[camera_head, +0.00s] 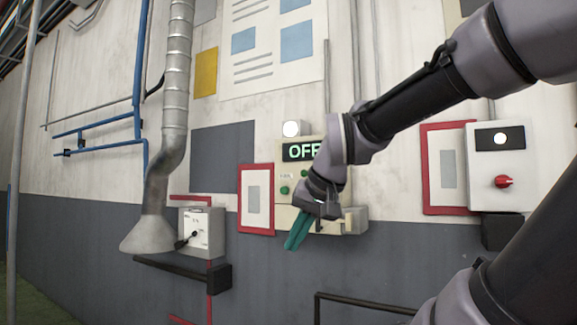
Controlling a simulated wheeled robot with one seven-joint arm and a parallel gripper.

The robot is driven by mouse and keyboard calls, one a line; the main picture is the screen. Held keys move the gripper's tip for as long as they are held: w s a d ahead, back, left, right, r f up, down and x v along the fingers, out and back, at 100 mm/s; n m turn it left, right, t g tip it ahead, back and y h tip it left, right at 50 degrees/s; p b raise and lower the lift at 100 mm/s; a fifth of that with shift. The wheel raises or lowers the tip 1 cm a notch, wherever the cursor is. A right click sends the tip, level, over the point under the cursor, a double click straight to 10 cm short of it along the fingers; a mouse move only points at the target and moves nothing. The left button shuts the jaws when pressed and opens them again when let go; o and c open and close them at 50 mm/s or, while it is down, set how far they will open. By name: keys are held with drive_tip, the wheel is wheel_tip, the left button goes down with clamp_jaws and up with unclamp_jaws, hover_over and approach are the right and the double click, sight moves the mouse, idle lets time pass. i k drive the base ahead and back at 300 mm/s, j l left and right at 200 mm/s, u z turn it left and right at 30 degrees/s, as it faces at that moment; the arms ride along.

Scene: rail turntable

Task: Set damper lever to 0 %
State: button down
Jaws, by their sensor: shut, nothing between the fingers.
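A damper box (203,222) with a pale face and small markings is on the wall at the lower left, beside a flared grey duct hood. Its damper lever (188,239) is dark with a black knob and points down and left from the box's face. The markings are too small to read. My gripper (292,246) has teal fingers that are shut and empty, pointing down. It is to the right of the damper box, apart from it, in front of a beige panel with an OFF display.
The OFF panel (287,190) has green buttons, partly hidden by my arm. A dark bar (180,272) juts out below the damper box. A dark rail (360,301) stands at the lower middle. A white box with a red knob (503,182) is at right.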

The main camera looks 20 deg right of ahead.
sight(179, 244)
drive_tip(key=u, duration=0.2)
drive_tip(key=i+j+u, duration=0.1)
drive_tip(key=i+u, duration=0.4)
drive_tip(key=i, duration=0.3)
drive_tip(key=i+z, duration=0.1)
drive_tip(key=i, duration=0.5)
drive_tip(key=i+j, duration=0.1)
drive_tip(key=i, duration=0.55)
drive_tip(key=i+j+z, duration=0.15)
drive_tip(key=i, duration=0.45)
drive_tip(key=i+z, duration=0.2)
drive_tip(key=z, duration=0.25)
